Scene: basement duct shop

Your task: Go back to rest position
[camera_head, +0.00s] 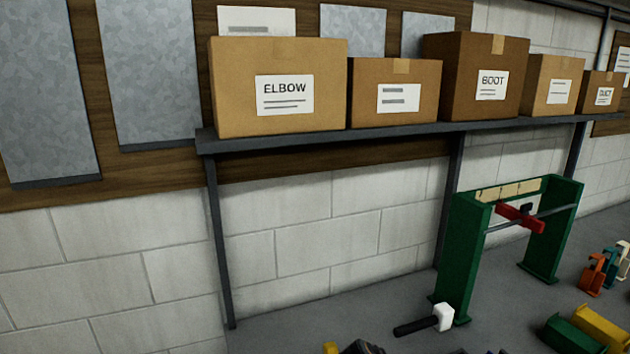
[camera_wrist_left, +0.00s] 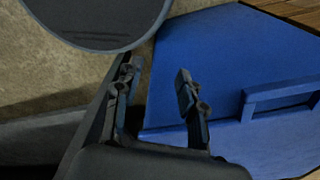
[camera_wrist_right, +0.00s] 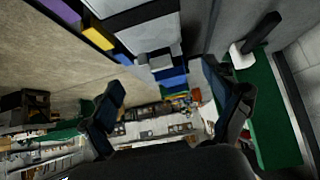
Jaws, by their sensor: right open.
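The gap is narrower than the right gripper's. A blue panel-like surface (camera_wrist_left: 215,60) with a raised edge lies behind its fingers, and a dark round disc (camera_wrist_left: 95,18) fills the top left. In the right wrist view my right gripper (camera_wrist_right: 168,92) is wide open and empty. Distant shop clutter shows between its fingers. No object is held in either gripper.
The head view shows a wall shelf (camera_head: 400,135) with several cardboard boxes, one marked ELBOW (camera_head: 230,90). Below stand a green frame (camera_head: 458,255) with a red clamp (camera_head: 522,218), a white-headed mallet (camera_head: 443,316) and small coloured brackets (camera_head: 592,275). A green part (camera_wrist_right: 272,120) is close beside the right gripper's finger.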

